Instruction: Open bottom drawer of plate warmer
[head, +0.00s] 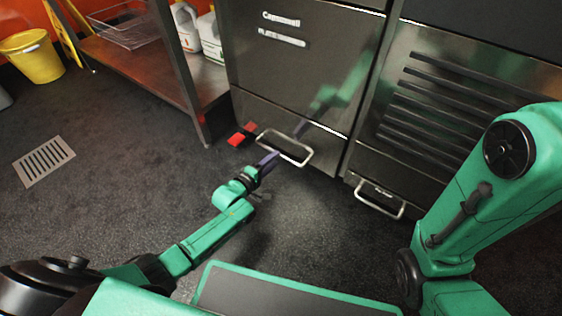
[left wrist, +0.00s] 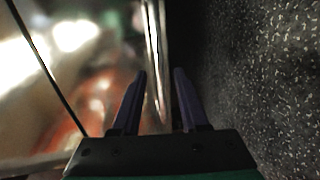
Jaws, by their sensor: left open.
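The plate warmer (head: 300,68) is a steel cabinet with white lettering in the middle of the head view. Its bottom drawer (head: 318,142) is the low front panel near the floor and looks shut. A pale bar handle (head: 306,159) sticks out from it. My left gripper (head: 268,161) is open at the handle. In the left wrist view, the bright handle bar (left wrist: 153,50) runs between the two dark fingers of my left gripper (left wrist: 161,72), nearer the left finger. Contact cannot be told. My right arm shows at the right; its gripper is out of view.
A second steel unit with dark slats (head: 425,100) and its own low handle (head: 379,202) stands just right. A steel shelf (head: 205,82) with white jugs (head: 211,38) is at left. A red object (head: 243,134) lies low beside the drawer. The dark floor in front is clear.

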